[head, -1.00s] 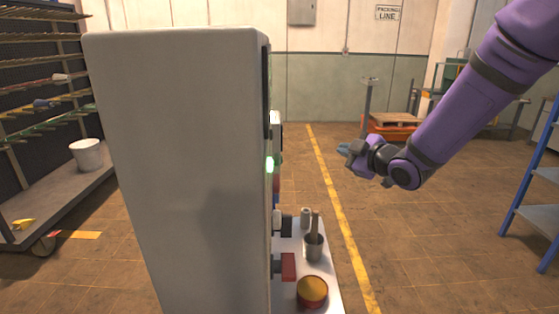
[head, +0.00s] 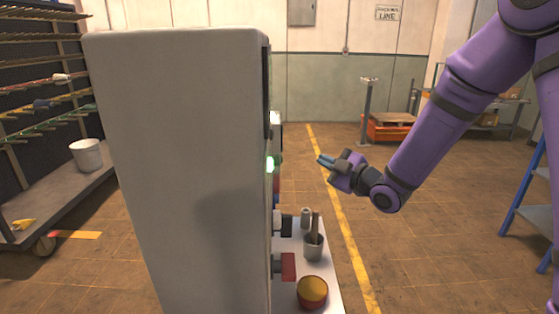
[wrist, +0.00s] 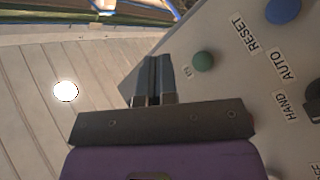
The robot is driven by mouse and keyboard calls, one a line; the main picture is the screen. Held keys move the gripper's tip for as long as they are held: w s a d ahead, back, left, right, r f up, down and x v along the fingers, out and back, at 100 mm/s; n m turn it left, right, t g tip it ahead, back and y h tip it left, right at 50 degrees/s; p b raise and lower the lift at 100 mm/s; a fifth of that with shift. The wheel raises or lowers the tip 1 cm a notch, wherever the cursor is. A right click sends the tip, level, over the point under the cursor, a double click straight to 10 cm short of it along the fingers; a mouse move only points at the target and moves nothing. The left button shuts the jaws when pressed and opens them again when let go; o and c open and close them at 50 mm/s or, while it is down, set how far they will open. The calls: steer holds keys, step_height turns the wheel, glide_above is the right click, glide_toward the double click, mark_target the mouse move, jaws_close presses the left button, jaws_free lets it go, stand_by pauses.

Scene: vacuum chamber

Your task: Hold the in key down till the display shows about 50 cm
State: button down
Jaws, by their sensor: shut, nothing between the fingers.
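The grey cabinet (head: 180,150) stands in the middle of the head view, its front seen nearly edge-on, so no display can be read. A lit green part (head: 270,164) sticks out of that front. In the wrist view the grey panel (wrist: 235,75) carries a green round key (wrist: 203,60) with a small label beside it that seems to read IN. My gripper (head: 322,160) is shut and empty, to the right of the cabinet front and apart from it. In the wrist view its fingertips (wrist: 160,62) are left of the green key, not visibly touching it.
The panel also has a blue button (wrist: 282,10) by RESET and a dark knob (wrist: 313,95) by AUTO and HAND. A blue ladder (head: 530,190) is at right.

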mark_target(277, 160)
steer(key=a, duration=0.7)
steer(key=shift+a, duration=0.35)
steer(key=shift+a, duration=0.15)
stand_by(1.7)
steer(key=shift+a, duration=0.3)
